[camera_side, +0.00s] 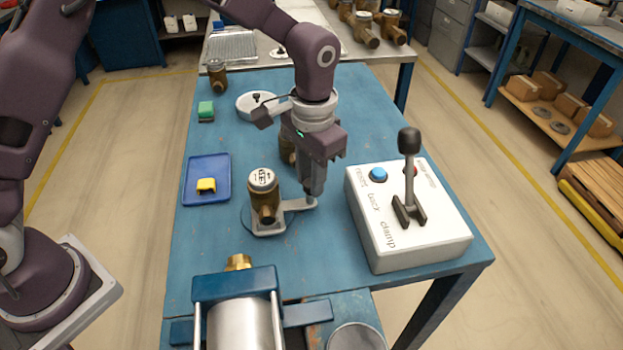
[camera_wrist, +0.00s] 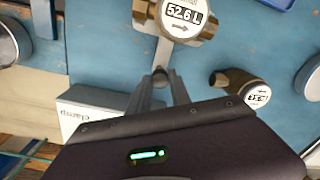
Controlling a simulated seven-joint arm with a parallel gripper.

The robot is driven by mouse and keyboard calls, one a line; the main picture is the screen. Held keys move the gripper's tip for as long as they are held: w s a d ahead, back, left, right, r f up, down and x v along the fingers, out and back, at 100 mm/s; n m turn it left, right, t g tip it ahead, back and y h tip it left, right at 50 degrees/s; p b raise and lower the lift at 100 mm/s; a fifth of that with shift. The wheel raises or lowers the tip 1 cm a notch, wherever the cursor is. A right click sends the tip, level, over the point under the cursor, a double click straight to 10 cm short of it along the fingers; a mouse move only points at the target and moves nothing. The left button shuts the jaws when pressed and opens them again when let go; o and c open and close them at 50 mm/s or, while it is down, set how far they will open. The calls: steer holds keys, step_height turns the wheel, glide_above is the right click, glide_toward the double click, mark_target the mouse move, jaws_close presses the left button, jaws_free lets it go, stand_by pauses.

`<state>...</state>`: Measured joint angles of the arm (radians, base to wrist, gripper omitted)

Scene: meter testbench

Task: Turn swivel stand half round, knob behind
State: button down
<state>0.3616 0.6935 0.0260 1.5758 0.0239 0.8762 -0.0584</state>
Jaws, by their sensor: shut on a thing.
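The swivel stand (camera_side: 270,229) is a grey plate on the blue bench in the side view, with a short arm pointing right. A brass meter (camera_side: 265,205) with a white dial stands upright on it; in the wrist view the meter (camera_wrist: 184,18) reads 52.6 L. My gripper (camera_side: 312,196) points down at the end of the stand's arm, right of the meter. In the wrist view its fingers are closed on the small grey knob (camera_wrist: 160,74). The fingers hide much of the knob.
A white control box (camera_side: 400,245) with an upright black-knobbed lever (camera_side: 409,165) stands close to the right. A second meter (camera_wrist: 238,88) is near my gripper. A blue tray (camera_side: 194,190) with a yellow piece lies left; a clamp fixture (camera_side: 237,285) sits in front.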

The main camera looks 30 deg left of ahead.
steer(key=c, duration=1.2)
jaws_free()
steer(key=shift+w, duration=0.1)
step_height(320, 180, up, 7)
steer(key=shift+d+r, duration=0.1)
steer(key=s+a+r+n+t, duration=0.1)
steer(key=s+a+r+t, duration=0.1)
steer(key=s+a+r, duration=0.5)
steer(key=s+a+r+t, duration=0.1)
steer(key=s+a, duration=0.1)
steer(key=s, duration=0.4)
steer(key=s+a+r+n+t, duration=0.1)
steer(key=s+a, duration=0.1)
steer(key=s, duration=0.4)
steer(key=s+a+r+n+t, duration=0.1)
steer(key=s+a, duration=0.2)
steer(key=s, duration=0.3)
steer(key=shift+s+t, duration=0.25)
steer(key=shift+t, duration=0.05)
